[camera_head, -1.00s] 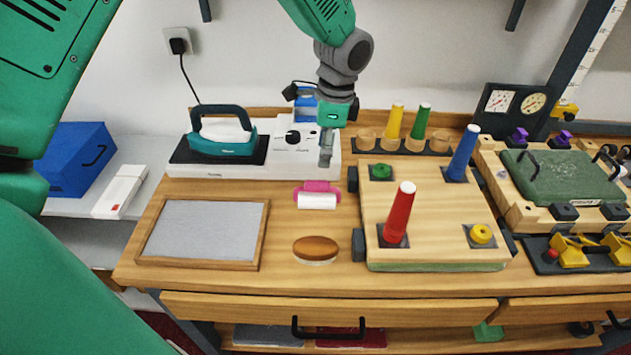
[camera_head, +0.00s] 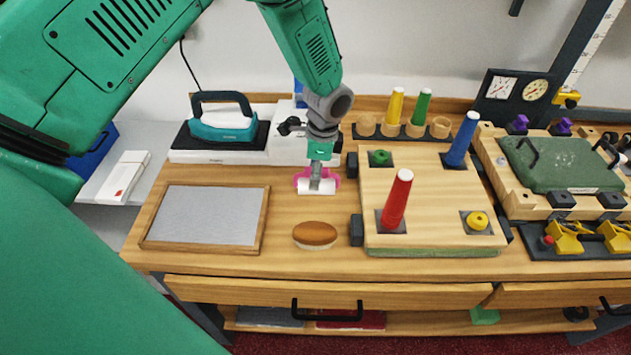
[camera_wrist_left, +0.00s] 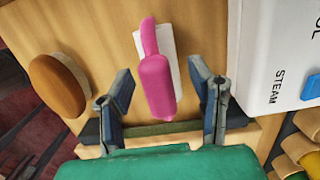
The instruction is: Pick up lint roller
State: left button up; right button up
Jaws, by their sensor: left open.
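The lint roller has a pink handle and a white roll. In the head view the lint roller (camera_head: 317,187) lies on the wooden counter, partly hidden behind my left gripper (camera_head: 317,180). My right gripper is not in view.
A wooden brush (camera_head: 315,235) lies just in front of the roller. A framed grey board (camera_head: 212,187) is to the left, an iron (camera_head: 222,120) on its station behind. A peg board (camera_head: 440,240) with coloured cones stands close on the right.

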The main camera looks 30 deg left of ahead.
pick_arm(q)
jog(key=shift+w+d+f, duration=0.1)
jog(key=shift+d+f, duration=0.2)
jog(key=shift+f, duration=0.4)
jog(key=shift+a, duration=0.2)
jog(key=c, duration=1.1)
jog(key=shift+a, duration=0.1)
grip_shut()
jog(key=shift+s, duration=0.25)
jog(key=r+b, duration=0.1)
jog(key=r, duration=0.9)
jog(key=shift+w, duration=0.2)
jog(key=shift+o, duration=0.9)
grip_release()
grip_shut()
